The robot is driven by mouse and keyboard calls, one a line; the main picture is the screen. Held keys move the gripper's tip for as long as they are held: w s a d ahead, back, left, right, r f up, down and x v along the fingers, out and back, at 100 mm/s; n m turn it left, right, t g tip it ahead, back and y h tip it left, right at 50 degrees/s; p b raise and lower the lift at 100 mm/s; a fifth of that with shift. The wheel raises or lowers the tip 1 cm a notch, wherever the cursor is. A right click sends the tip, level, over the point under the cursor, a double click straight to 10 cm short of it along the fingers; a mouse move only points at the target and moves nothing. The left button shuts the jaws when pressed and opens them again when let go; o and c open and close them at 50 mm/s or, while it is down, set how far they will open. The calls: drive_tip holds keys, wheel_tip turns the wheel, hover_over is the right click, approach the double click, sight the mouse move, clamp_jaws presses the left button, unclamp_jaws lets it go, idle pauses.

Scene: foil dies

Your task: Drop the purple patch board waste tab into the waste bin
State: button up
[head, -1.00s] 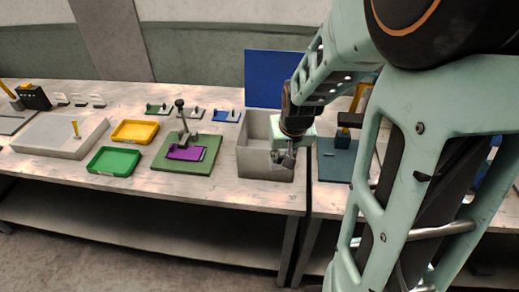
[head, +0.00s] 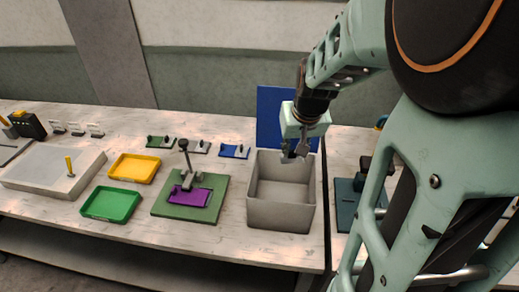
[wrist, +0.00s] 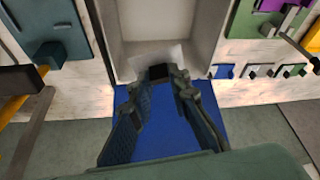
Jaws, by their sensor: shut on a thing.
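The waste bin (head: 281,216) is a grey open box on the bench; its inside looks empty. It also shows in the wrist view (wrist: 111,38). My gripper (head: 292,157) is above the bin's back rim, in front of the blue panel. In the wrist view, my gripper's fingers (wrist: 160,88) are close together around a small dark piece (wrist: 158,72) at their tips, which I take to be the waste tab; its colour is unclear. The purple patch board (head: 190,197) lies on a green fixture (head: 206,211) with a clamp, left of the bin.
A blue panel (head: 269,116) stands behind the bin. A green tray (head: 110,220) and a yellow tray (head: 134,181) lie to the left. Small green, grey and blue holders stand along the back. A dark teal plate (head: 346,205) is right of the bin.

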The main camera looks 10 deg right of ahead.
sight(293, 161)
drive_tip(key=shift+s+f+b, duration=0.1)
drive_tip(key=shift+f+b, duration=2.1)
drive_tip(key=shift+f, duration=0.8)
drive_tip(key=o, duration=0.8)
wheel_tip(293, 161, up, 10)
drive_tip(key=shift+r, duration=0.1)
